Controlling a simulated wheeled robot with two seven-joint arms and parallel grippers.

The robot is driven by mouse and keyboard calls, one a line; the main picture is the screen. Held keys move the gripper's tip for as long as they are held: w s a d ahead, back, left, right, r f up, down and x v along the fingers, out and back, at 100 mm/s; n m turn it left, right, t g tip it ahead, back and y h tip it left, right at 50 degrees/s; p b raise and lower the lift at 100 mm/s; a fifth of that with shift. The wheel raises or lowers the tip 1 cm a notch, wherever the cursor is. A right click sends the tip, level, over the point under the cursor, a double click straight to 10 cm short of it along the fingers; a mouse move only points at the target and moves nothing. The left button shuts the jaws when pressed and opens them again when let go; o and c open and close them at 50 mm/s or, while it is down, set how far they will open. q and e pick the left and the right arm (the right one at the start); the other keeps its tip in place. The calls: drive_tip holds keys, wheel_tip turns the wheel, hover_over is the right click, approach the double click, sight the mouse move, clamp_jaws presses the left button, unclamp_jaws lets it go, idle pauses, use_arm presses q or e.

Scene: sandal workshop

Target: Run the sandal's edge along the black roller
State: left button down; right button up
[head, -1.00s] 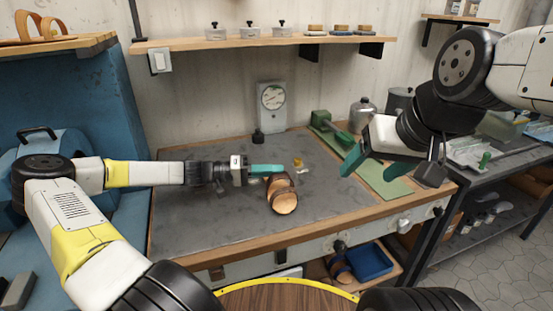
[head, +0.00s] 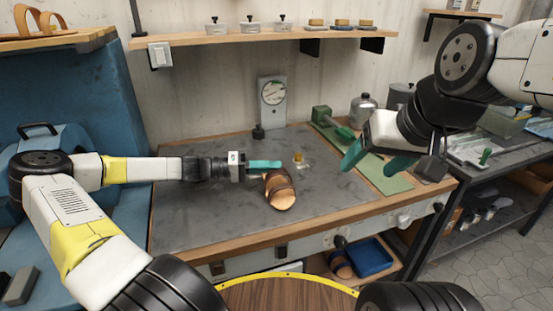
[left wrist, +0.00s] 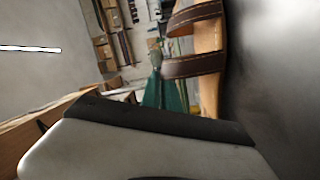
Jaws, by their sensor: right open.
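A tan sandal (head: 281,190) with dark brown straps is tilted over the grey top of the bench. My left gripper (head: 264,169) has teal fingers and is shut on the sandal at its far left side; part of the grip is hidden. In the left wrist view the sandal (left wrist: 208,75) stands close, its sole edge and brown straps showing. My right gripper (head: 374,161) is open and empty, up over the right of the bench, apart from the sandal. I cannot make out the black roller for certain.
A small amber-topped item (head: 298,160) sits behind the sandal. The bench's left front is clear.

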use_arm(q)
drive_tip(key=shift+s+a, duration=0.15)
drive_tip(key=shift+a, duration=0.25)
idle(0.7)
drive_tip(key=shift+w, duration=0.25)
idle(0.6)
drive_tip(key=shift+w+a+f, duration=0.15)
drive_tip(key=shift+w, duration=0.35)
drive_tip(key=shift+w+a, duration=0.1)
drive_tip(key=shift+w, duration=0.25)
drive_tip(key=shift+w+a, duration=0.15)
drive_tip(key=shift+w, duration=0.3)
drive_tip(key=shift+w+a, duration=0.1)
drive_tip(key=shift+w, duration=0.25)
idle(0.3)
drive_tip(key=shift+w+a, duration=0.15)
drive_tip(key=shift+w, duration=0.25)
